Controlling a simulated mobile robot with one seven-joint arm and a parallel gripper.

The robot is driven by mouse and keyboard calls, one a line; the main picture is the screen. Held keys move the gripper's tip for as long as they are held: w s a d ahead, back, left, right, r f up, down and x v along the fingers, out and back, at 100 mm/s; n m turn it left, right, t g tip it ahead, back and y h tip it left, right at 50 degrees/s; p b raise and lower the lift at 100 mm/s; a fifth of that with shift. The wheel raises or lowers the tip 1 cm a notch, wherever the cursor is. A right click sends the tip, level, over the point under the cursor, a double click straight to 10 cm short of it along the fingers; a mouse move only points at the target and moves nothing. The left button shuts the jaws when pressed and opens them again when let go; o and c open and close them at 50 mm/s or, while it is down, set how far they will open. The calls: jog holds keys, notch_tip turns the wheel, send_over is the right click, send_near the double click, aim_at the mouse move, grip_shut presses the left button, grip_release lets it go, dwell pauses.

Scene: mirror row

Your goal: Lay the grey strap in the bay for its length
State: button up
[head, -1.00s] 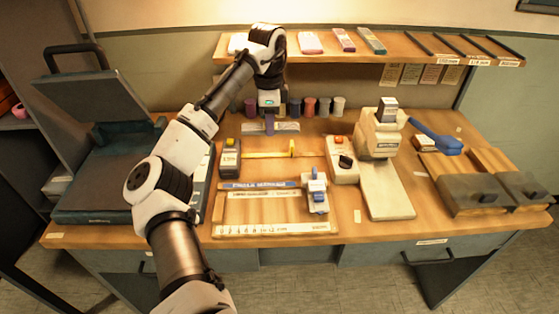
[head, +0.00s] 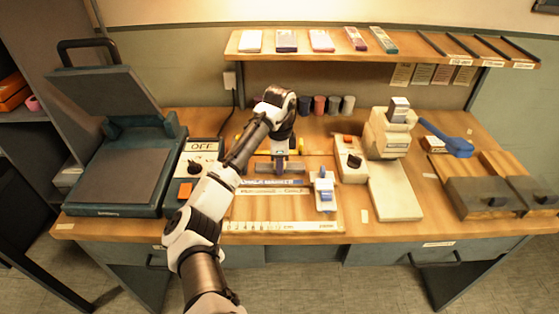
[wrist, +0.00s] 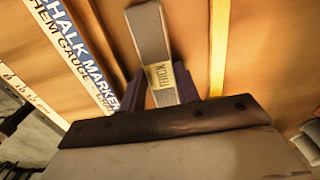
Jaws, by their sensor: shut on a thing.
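My gripper (head: 279,160) is shut on the grey strap (head: 263,167), over the middle of the bench just behind the hem gauge board. In the wrist view the strap (wrist: 150,38) runs away from between the dark fingers (wrist: 160,92), with a pale printed label near them. Whether the strap touches the bench is unclear. The shelf bays (head: 470,47) at the upper right are split by dark dividers and carry small white labels, too small to read.
The hem gauge board (head: 290,226), with a blue and white slider (head: 323,188), lies in front. A heat press (head: 120,180) stands left, beside a switch box marked OFF (head: 200,152). A cream machine (head: 391,135) and grey-fronted boxes (head: 480,197) stand right. Spools (head: 334,104) stand behind.

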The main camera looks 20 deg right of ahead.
jog(key=shift+f, duration=0.15)
jog(key=o, duration=1.1)
jog(key=shift+c, duration=0.2)
notch_tip(320, 180, up, 12)
jog(key=shift+r, duration=0.2)
